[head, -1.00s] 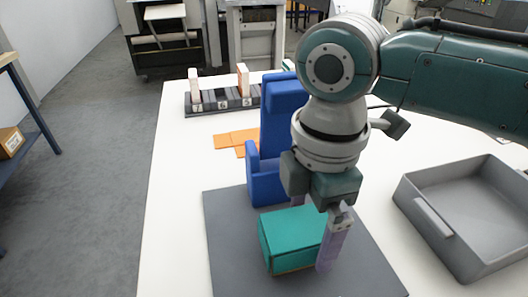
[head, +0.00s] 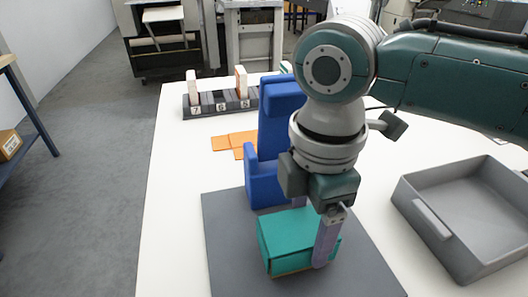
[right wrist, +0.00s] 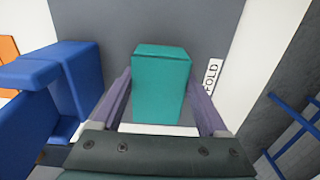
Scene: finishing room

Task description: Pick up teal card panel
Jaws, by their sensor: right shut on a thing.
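The teal card panel (head: 283,243) shows as a thick teal block on a dark grey mat (head: 232,262). In the right wrist view the teal panel (right wrist: 160,85) stands between the two purple-grey fingers. My right gripper (head: 308,236) comes down from above and is shut on the panel. Its near finger covers part of the panel's right side in the head view, and the far finger is mostly hidden. I see no clear gap under the panel. My left gripper is not in view.
A blue stepped holder (head: 272,145) stands just behind the panel. Orange pieces (head: 232,141) lie behind it, near a dark numbered rack (head: 222,105). A grey tray (head: 470,215) sits at the right. A FOLD label (right wrist: 211,77) shows by the mat. The white table's left side is clear.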

